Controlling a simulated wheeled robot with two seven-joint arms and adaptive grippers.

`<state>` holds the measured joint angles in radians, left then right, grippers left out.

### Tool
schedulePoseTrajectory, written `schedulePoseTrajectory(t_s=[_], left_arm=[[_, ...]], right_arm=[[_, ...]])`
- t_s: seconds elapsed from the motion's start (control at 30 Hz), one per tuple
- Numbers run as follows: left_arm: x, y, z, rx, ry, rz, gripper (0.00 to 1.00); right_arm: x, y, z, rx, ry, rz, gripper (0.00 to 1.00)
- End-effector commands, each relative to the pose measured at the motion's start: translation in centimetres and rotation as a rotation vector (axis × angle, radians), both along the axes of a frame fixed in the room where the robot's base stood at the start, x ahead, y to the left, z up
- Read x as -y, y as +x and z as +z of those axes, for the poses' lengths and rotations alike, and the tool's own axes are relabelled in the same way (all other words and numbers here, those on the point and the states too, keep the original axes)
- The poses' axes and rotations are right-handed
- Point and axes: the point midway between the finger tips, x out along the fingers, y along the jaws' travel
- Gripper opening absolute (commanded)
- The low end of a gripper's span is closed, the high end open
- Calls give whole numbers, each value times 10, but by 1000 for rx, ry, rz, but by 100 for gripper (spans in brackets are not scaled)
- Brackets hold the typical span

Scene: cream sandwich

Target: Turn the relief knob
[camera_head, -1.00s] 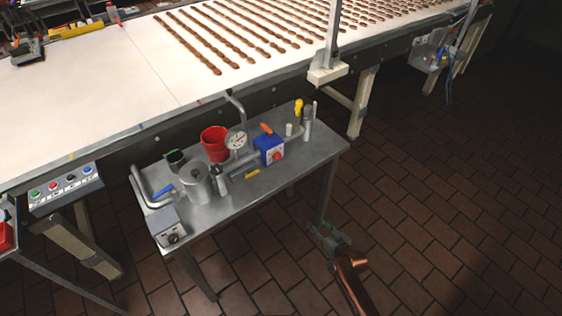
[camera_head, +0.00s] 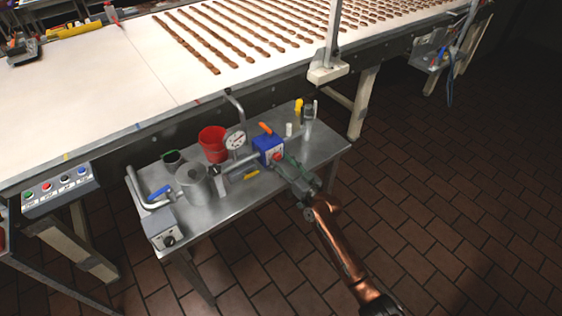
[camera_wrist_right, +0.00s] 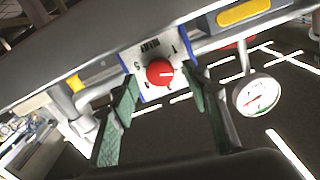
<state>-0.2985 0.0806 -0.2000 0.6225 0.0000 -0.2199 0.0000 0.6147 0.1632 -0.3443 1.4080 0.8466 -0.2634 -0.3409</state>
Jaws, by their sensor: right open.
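The relief knob (camera_wrist_right: 160,72) is red and round with a light pointer line. It sits on the white face of a blue box (camera_head: 266,147) on the steel side table, and the knob also shows in the head view (camera_head: 277,156). My right gripper (camera_head: 284,164) is close in front of the knob, coming from the lower right. In the right wrist view its two green fingers (camera_wrist_right: 161,98) are open, one to each side of the knob, with gaps between them and it. My left gripper is not in view.
A pressure gauge (camera_head: 235,140) and a red bucket (camera_head: 212,144) stand left of the box. A steel pot (camera_head: 192,184) and a grey control box (camera_head: 165,229) are farther left on the table (camera_head: 225,205). A conveyor (camera_head: 120,75) runs behind.

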Motion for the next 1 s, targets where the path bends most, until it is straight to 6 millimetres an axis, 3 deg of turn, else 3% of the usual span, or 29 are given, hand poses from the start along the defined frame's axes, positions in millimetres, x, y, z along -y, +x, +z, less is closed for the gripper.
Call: schedulePoseTrajectory(t_s=[0.4,1.0], left_arm=[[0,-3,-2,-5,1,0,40],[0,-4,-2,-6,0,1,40]], right_arm=[[-6,9,0,0,0,0,43],[-6,9,0,-1,-1,-1,2]])
